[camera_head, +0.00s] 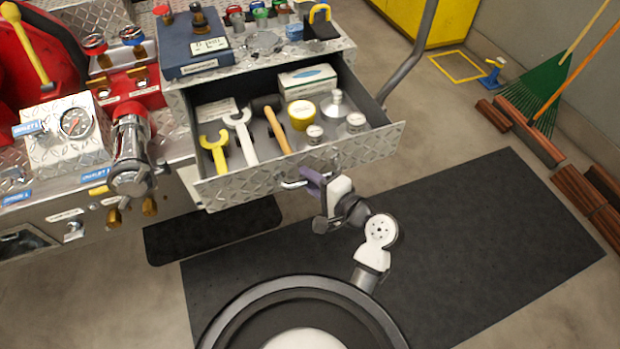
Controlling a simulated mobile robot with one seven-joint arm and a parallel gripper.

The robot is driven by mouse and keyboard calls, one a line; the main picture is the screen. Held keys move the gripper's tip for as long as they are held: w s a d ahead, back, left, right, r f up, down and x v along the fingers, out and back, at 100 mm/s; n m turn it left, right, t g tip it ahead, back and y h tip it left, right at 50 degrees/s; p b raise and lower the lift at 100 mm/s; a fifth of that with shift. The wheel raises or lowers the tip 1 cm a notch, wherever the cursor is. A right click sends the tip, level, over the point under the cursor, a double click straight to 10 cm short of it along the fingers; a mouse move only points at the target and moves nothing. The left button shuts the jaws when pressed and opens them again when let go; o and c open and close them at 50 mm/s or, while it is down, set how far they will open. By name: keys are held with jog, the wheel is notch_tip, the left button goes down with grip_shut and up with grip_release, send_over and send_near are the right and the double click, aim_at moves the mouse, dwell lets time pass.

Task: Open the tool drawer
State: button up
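The tool drawer (240,187) has a diamond-plate front and stands pulled out from under the diamond-plate counter. Its inside shows from above. It holds a yellow wrench (215,152), a white wrench (241,137), a hammer with a wooden handle (277,130), a yellow-lidded tub (301,114), small metal containers (338,107) and a box (307,81). A metal handle (293,184) sits on the drawer front. My gripper (311,178) is at the right part of this handle, its purple finger part against or around it. Whether the fingers are closed on it is too small to tell.
Pump gauges and valves (75,122) stick out at the left. A blue case (195,45) and a padlock (320,22) lie on the counter. Dark mats (480,230) cover the floor. Brown blocks (535,137) and a green rake (535,85) stand at the right wall. Floor beside the drawer is free.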

jog(key=shift+o, duration=0.6)
jog(key=shift+s+d, duration=0.2)
jog(key=b+v, duration=0.2)
jog(key=v, duration=1.1)
jog(key=shift+s+r, duration=0.1)
